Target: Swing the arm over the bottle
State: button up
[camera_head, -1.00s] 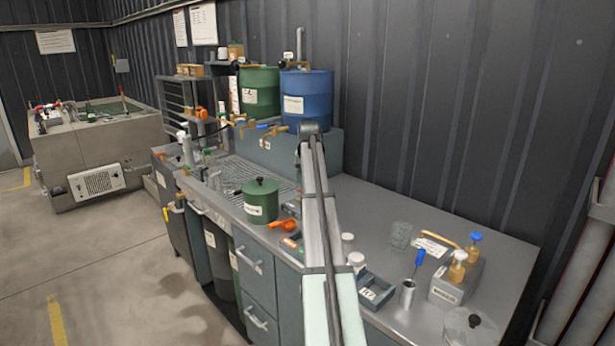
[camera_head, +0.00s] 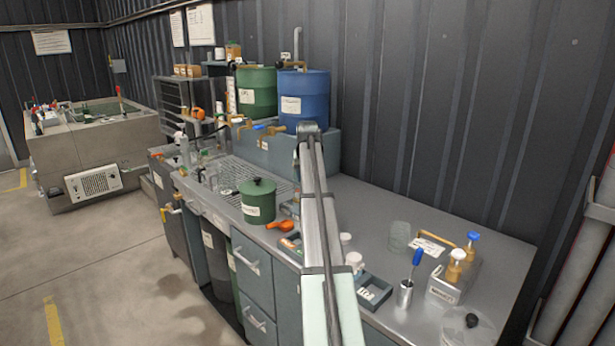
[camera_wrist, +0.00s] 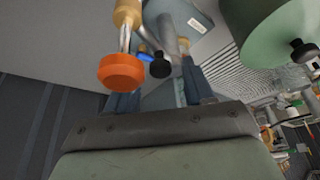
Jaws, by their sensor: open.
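Amber pump bottles stand in a grey holder at the right of the bench in the head view, one with a white top (camera_head: 457,256) and one with a blue top (camera_head: 471,241). I cannot tell which bottle the task means. My arm reaches from the bottom middle toward the drums, and I cannot make out my gripper in that view. In the wrist view, my gripper (camera_wrist: 158,98) is open, its blue fingers apart. An orange cap (camera_wrist: 121,71), a black knob (camera_wrist: 160,68) and a blue piece show near the fingers. Nothing is clearly held.
A blue drum (camera_head: 305,98) and a green drum (camera_head: 256,92) stand at the back. A green lidded pot (camera_head: 258,202), a clear beaker (camera_head: 400,235) and a metal cup (camera_head: 405,293) stand on the bench. The bench is bare behind the beaker.

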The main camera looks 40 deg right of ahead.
jog(key=v, duration=1.4)
jog(key=shift+w+f, duration=0.15)
